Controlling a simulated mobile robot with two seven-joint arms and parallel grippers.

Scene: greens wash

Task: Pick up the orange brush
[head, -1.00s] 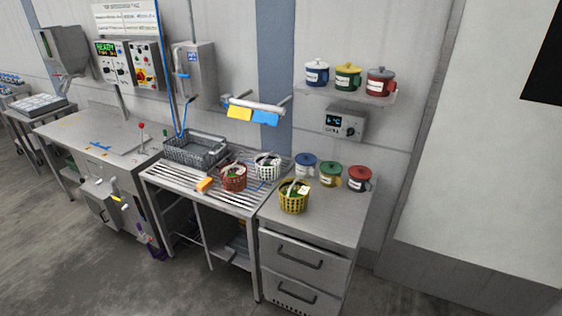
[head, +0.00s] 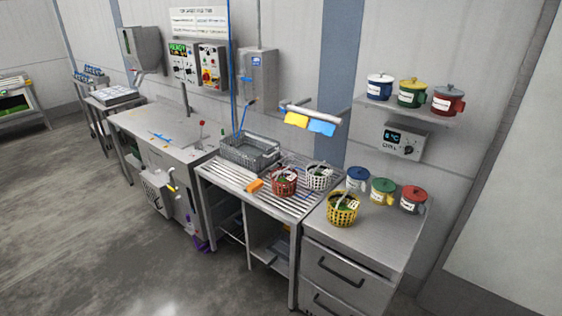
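A small orange object, which looks like the orange brush (head: 254,186), lies on the slatted metal drain table (head: 226,180). It sits near the table's front edge, just left of the red basket (head: 284,182) and in front of the grey wire crate (head: 247,152). It is too small here to make out bristles or handle. Neither of my grippers shows in the head view.
A white basket (head: 319,177) stands behind the red one; a yellow basket (head: 342,209) stands on the drawer cabinet (head: 375,231) with several lidded pots. A sink counter (head: 160,128) adjoins on the left. A shelf (head: 408,104) hangs above. Open floor (head: 90,225) lies at left.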

